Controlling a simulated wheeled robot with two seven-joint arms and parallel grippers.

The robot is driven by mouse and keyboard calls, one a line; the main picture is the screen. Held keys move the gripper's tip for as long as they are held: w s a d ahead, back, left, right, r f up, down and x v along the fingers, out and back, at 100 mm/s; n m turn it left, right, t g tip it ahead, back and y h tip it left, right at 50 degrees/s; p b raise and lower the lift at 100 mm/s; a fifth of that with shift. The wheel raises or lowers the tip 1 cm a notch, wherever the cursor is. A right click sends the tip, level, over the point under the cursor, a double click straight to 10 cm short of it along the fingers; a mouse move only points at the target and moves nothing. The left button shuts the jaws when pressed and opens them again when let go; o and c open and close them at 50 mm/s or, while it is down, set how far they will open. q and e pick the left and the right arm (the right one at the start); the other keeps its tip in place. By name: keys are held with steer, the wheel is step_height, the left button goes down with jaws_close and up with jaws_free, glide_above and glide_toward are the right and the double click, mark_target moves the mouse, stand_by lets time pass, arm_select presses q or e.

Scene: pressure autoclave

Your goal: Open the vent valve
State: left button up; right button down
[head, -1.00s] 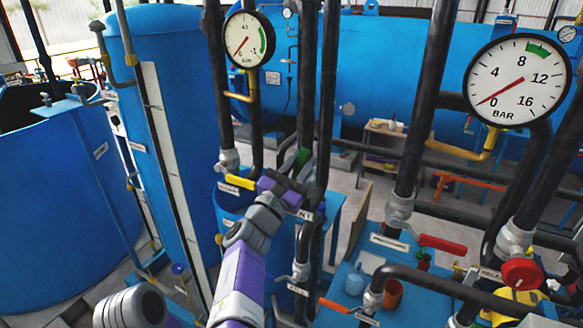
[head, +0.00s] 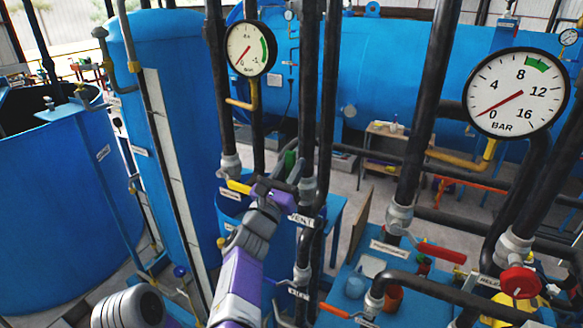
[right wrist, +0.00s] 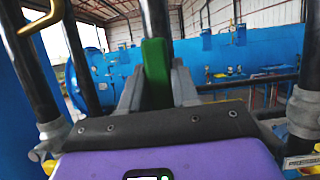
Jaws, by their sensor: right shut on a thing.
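The vent valve's green handle (head: 290,158) stands up beside a dark vertical pipe, above the VENT label (head: 301,219), in the head view. My right gripper (head: 286,172) reaches it from below and is shut on the handle. In the right wrist view, the green handle (right wrist: 156,72) stands upright between the two grey fingers (right wrist: 157,88). The valve body is largely hidden behind the gripper. My left gripper is not in view.
A yellow-handled valve (head: 238,186) is close left of my right gripper. Dark vertical pipes stand around it. A red-handled valve (head: 440,252) and a red knob (head: 520,281) are at the right. The large gauge (head: 517,92) reads near 0.

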steer(key=c, duration=0.9)
jaws_free()
steer(key=shift+a, duration=0.15)
steer(key=shift+s, duration=0.1)
steer(key=shift+s+a+f, duration=0.1)
steer(key=shift+s+f, duration=0.15)
steer(key=b+v, duration=0.2)
steer(key=v, duration=0.4)
steer(key=shift+s+a, duration=0.2)
steer(key=shift+s, duration=0.1)
steer(key=shift+f, duration=0.1)
